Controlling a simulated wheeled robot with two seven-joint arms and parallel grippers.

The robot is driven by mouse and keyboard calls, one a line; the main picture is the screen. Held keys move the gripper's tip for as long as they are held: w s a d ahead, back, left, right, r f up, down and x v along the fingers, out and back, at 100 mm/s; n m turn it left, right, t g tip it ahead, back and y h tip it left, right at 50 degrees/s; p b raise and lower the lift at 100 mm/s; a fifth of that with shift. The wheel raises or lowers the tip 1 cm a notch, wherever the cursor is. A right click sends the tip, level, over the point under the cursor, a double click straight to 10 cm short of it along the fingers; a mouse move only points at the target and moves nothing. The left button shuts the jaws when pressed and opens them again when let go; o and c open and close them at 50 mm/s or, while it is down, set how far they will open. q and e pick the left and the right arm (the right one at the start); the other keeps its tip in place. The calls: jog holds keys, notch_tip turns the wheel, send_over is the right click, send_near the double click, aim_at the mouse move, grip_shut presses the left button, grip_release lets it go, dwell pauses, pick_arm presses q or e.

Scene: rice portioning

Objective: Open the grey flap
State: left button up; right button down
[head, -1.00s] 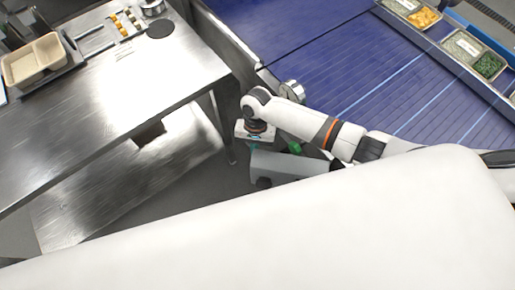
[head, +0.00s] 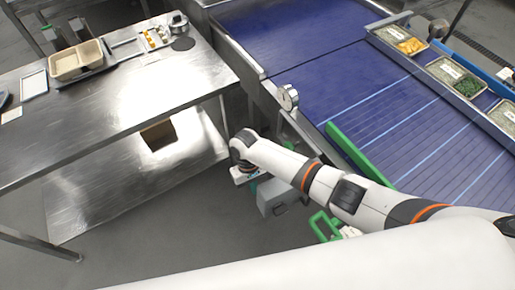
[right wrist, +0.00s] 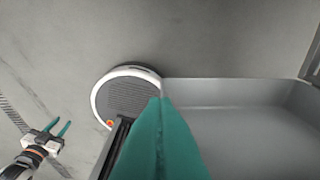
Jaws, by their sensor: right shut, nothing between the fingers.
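A grey box-like thing (head: 283,195) shows beside my right wrist, partly hidden by the arm. In the right wrist view, a wide grey, shallow tray-like surface with raised edges (right wrist: 245,135) fills the right side. I cannot tell for sure which grey part is the flap. My right gripper (head: 251,186) points down next to the grey box. Its teal fingers (right wrist: 160,125) are shut together and empty, overlapping the left edge of the grey surface; contact cannot be told. My left gripper (right wrist: 47,133) is at the lower left of the right wrist view, teal fingers apart and empty.
A steel table (head: 125,105) with a beige container (head: 77,62) stands left. A blue conveyor (head: 300,80) with a dial (head: 288,97) and a green bar (head: 358,153) lies beyond the arm. A green frame (head: 322,228) is near my arm. Open floor (head: 165,225) lies below the table.

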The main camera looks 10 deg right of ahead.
pick_arm(q)
jog(key=shift+w+r+p, duration=0.25)
jog(key=shift+r+p, duration=0.2)
jog(key=shift+r, duration=0.25)
pick_arm(e)
jog(key=shift+s+d+n, duration=0.2)
jog(key=shift+s+n, duration=0.3)
jog(key=shift+s, duration=0.2)
pick_arm(q)
jog(key=shift+s, duration=0.1)
pick_arm(e)
jog(key=shift+w, duration=0.15)
